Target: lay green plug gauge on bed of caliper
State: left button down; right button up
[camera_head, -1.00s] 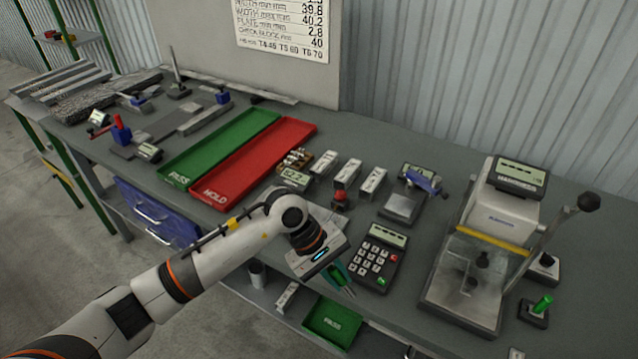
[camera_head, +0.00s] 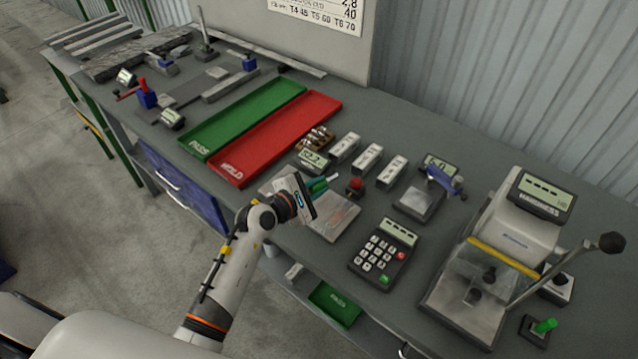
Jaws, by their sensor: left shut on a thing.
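My left gripper (camera_head: 314,191) is shut on the green plug gauge (camera_head: 318,186), above the front part of the bench. The gauge's green handle sticks out to the right of the gripper, with a pale tip; the gripper hides the rest. A measuring device with a blue block and red knob (camera_head: 146,97), a small display (camera_head: 172,118) and a grey bed (camera_head: 190,92) stands at the far left. It looks like the caliper, though I cannot be sure. It is well away from the gripper. My right gripper is not in view.
A green tray (camera_head: 243,121) and a red tray (camera_head: 276,138) lie between the gripper and the left device. A grey plate (camera_head: 337,218) is below the gripper. A red-topped piece (camera_head: 355,186), a keypad (camera_head: 382,252) and a hardness tester (camera_head: 520,235) stand to the right.

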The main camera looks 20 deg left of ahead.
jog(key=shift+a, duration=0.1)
pick_arm(q)
jog(key=shift+f, duration=0.45)
jog(key=shift+f+b, duration=2.6)
jog(key=shift+f, duration=0.45)
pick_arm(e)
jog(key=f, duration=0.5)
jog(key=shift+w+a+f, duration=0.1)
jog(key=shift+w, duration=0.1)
pick_arm(q)
jog(key=c, duration=1.2)
grip_release()
jog(key=shift+c, duration=0.2)
